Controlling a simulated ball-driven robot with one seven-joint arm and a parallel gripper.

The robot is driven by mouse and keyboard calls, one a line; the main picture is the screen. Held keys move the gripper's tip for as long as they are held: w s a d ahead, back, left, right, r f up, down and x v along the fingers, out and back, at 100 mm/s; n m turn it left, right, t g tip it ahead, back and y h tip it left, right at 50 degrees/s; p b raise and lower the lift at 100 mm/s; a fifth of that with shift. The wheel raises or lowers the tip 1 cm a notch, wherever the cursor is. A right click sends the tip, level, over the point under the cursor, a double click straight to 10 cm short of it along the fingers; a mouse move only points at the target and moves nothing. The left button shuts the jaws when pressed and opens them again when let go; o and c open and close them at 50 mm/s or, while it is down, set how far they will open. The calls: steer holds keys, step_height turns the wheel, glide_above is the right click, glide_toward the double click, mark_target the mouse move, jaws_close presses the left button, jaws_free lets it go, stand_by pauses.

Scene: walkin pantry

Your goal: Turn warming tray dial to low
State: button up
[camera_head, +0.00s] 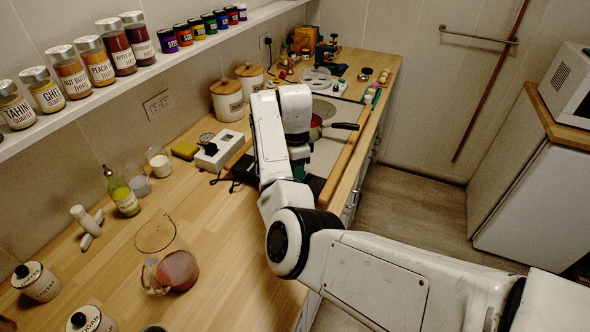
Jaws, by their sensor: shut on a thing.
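My gripper (299,168) points down over the counter, partly hidden behind my own arm. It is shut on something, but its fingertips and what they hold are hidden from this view. A dark, flat appliance (314,186) shows beneath it at the counter's front edge, mostly covered by my arm. It looks like the warming tray, but I cannot be sure. The dial and its setting cannot be seen.
A white box (220,150) and a yellow sponge (185,150) stand left of my arm. A pan (318,128) with red contents is just beyond. A glass pitcher (177,270) and a green bottle (122,194) stand nearer. Jars line the shelf (170,62) above.

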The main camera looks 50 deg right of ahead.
steer(key=o, duration=1.1)
steer(key=shift+c, duration=0.2)
steer(key=shift+r, duration=0.15)
step_height(320, 180, up, 11)
steer(key=b, duration=0.1)
steer(key=shift+f, duration=0.2)
steer(key=shift+f, duration=0.1)
